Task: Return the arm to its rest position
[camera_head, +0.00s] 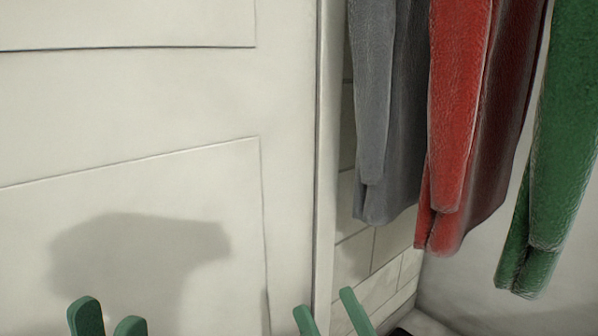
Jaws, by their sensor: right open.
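My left gripper (108,318) is at the bottom left, with only its two green fingertips in view. The fingertips stand apart with a gap between them and nothing held. My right gripper (328,306) is at the bottom middle, in front of the edge of the white panel. Its two green fingers are spread open and empty. The rest of both grippers and both arms are below the picture.
A white panelled door or wall (180,100) fills the left side. Hanging garments are at the right: grey (375,110), red (460,110) and green (555,150). A tiled wall (385,265) shows behind them.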

